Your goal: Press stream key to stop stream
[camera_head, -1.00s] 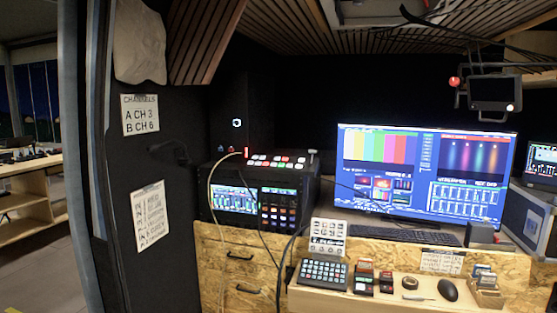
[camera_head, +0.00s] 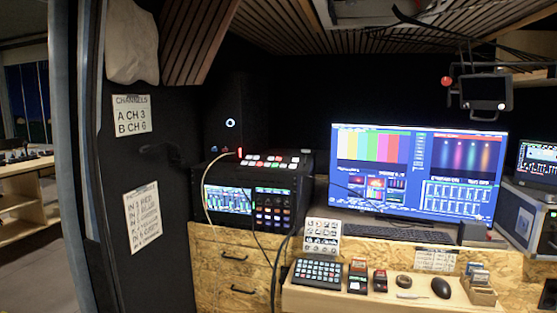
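A keypad with rows of small teal and dark keys (camera_head: 317,272) lies at the left end of the light wooden shelf. A white card with rows of dark icons (camera_head: 322,235) stands behind it. A black rack unit (camera_head: 247,199) on the left cabinet has a lit screen and a panel of coloured buttons. A switcher with red, white and green lit keys (camera_head: 274,161) sits on top of it. I cannot read which key is the stream key. The monitor (camera_head: 418,173) shows colour bars and several smaller panels. Neither of my grippers is in view.
Small boxes (camera_head: 359,275), a tape roll (camera_head: 404,281), a mouse (camera_head: 440,288) and a card holder (camera_head: 479,289) stand on the shelf. A black keyboard (camera_head: 398,233) lies behind. The door frame and dark wall (camera_head: 150,175) bound the left. A small screen (camera_head: 485,91) hangs at upper right.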

